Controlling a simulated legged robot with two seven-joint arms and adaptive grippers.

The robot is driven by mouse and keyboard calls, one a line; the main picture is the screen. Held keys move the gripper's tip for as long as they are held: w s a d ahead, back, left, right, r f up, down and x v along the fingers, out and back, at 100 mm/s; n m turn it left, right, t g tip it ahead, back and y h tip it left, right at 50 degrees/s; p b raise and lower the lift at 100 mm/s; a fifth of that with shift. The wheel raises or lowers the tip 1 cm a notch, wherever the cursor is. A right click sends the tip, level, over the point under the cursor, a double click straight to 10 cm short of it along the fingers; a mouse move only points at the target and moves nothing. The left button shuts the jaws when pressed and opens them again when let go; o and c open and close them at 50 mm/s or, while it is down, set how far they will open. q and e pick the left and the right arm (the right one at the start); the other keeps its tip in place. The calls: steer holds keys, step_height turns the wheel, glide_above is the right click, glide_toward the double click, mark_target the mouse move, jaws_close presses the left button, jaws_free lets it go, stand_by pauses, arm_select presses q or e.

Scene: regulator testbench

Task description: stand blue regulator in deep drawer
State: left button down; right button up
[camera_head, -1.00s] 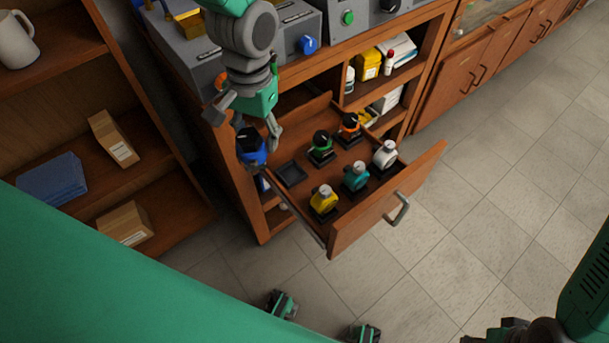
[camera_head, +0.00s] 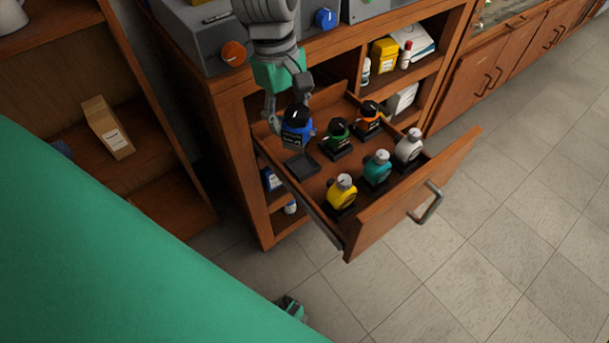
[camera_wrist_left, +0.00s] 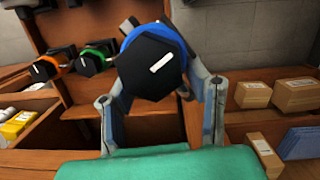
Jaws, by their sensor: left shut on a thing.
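The blue regulator (camera_head: 297,120) has a black knob with a white mark. My left gripper (camera_head: 290,136) is shut on it and holds it over the back left part of the open drawer (camera_head: 314,189). In the left wrist view the regulator (camera_wrist_left: 153,62) sits between the two fingers, black knob facing the camera. An empty dark square holder (camera_head: 302,166) lies in the drawer just below the regulator. I cannot tell the exact gap between them.
Green (camera_head: 338,131), orange (camera_head: 369,117), yellow (camera_head: 341,189), teal (camera_head: 377,165) and white (camera_head: 409,145) regulators stand in holders in the drawer. The drawer front with its handle (camera_head: 426,203) sticks out over the floor. A shelf with a box (camera_head: 108,128) is at left.

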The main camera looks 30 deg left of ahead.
mark_target(278, 116)
arm_select(q)
steer(key=f+n+b, duration=0.3)
steer(key=w+a+f+n+t+b, duration=0.1)
steer(key=f+n+b, duration=0.2)
steer(key=n, duration=0.1)
steer(key=w+f+n+b, duration=0.1)
steer(key=f+n+b, duration=0.2)
steer(key=f+n, duration=0.1)
steer(key=shift+w+a+t, duration=0.15)
steer(key=shift+a+t, duration=0.15)
steer(key=shift+t, duration=0.1)
steer(key=f+b, duration=0.1)
steer(key=f, duration=0.1)
steer(key=f+b, duration=0.1)
steer(key=f, duration=0.1)
steer(key=shift+d+b, duration=0.2)
steer(key=shift+b, duration=0.1)
steer(key=shift+r, duration=0.2)
steer(key=c, duration=0.8)
jaws_free()
steer(key=shift+a+f, duration=0.1)
steer(key=shift+f, duration=0.05)
steer(key=shift+c, duration=0.2)
